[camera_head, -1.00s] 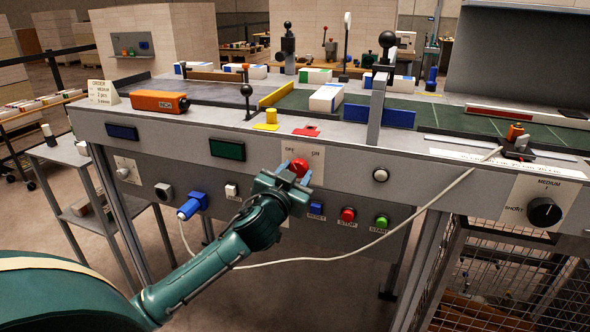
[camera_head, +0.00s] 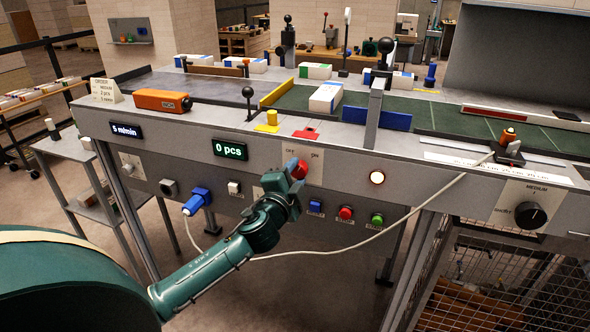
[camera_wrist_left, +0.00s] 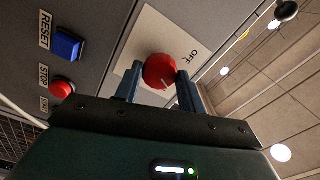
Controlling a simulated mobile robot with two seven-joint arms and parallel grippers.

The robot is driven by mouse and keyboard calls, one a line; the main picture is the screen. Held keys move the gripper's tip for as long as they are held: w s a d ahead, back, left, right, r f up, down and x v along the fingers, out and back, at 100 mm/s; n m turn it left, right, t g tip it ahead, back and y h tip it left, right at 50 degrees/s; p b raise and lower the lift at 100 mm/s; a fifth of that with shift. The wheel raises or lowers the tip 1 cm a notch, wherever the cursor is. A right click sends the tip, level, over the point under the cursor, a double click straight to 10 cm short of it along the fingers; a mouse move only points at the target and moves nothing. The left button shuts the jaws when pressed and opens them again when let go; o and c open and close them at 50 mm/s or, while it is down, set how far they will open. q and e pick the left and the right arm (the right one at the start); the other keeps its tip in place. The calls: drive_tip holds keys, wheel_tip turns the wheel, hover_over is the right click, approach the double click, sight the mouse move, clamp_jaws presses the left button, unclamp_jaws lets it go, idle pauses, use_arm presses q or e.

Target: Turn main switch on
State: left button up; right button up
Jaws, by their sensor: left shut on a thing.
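The main switch is a red rotary knob (camera_head: 299,168) on a white plate marked OFF and ON, on the front panel of the machine. In the left wrist view the red knob (camera_wrist_left: 160,72) sits between my two blue fingers, with its pale mark visible. My left gripper (camera_head: 295,172) is shut on the knob. The displays are lit: one reads 5 m/min (camera_head: 126,131) and one reads 0 pcs (camera_head: 230,149). A round lamp (camera_head: 377,177) right of the switch glows. My right gripper is not in view.
Below right of the switch are blue RESET (camera_head: 315,206), red STOP (camera_head: 345,212) and green START (camera_head: 377,219) buttons. A blue plug (camera_head: 197,200) has a white cable running across the front to the right. A black selector knob (camera_head: 530,215) is at the right.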

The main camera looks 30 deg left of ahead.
use_arm(q)
drive_tip(key=shift+m+p, duration=0.8)
drive_tip(key=shift+m, duration=1.1)
drive_tip(key=o, duration=1)
drive_tip(key=shift+c, duration=0.2)
drive_tip(key=b+v, duration=0.2)
drive_tip(key=v, duration=1.1)
drive_tip(key=shift+s, duration=0.1)
